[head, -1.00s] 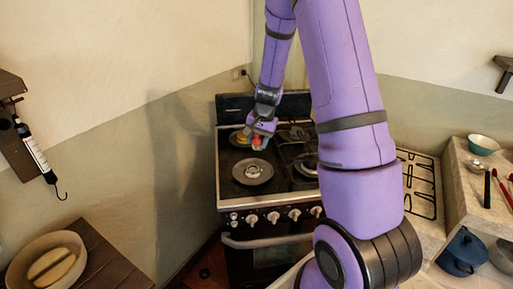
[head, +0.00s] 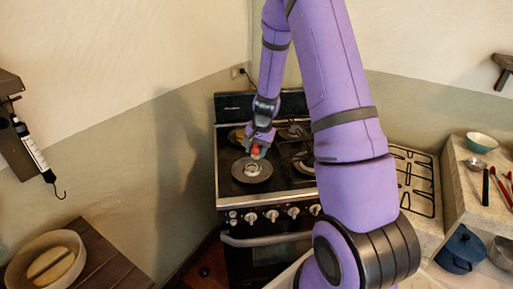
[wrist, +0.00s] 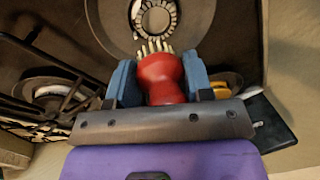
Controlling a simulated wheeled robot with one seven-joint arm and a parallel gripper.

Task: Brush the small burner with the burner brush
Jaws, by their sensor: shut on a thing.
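My gripper (head: 258,146) is shut on the burner brush, which has a red rounded handle (wrist: 162,78) and pale bristles (wrist: 154,47). The blue fingers are on either side of the handle. The brush (head: 256,151) is over the rear part of the front-left burner. That burner shows a pale ring (head: 252,170) on a wide dark round plate (head: 240,177). In the wrist view the bristle tips meet the near edge of the ring (wrist: 155,18); I cannot tell whether they touch it. I cannot be sure which burner is the small one.
The black stove (head: 228,190) has other burners at the back and right, some under dark grates. A yellowish piece (wrist: 221,90) shows beside my right finger. Knobs (head: 272,216) line the stove front. A counter with a teal bowl (head: 482,142) stands at the right.

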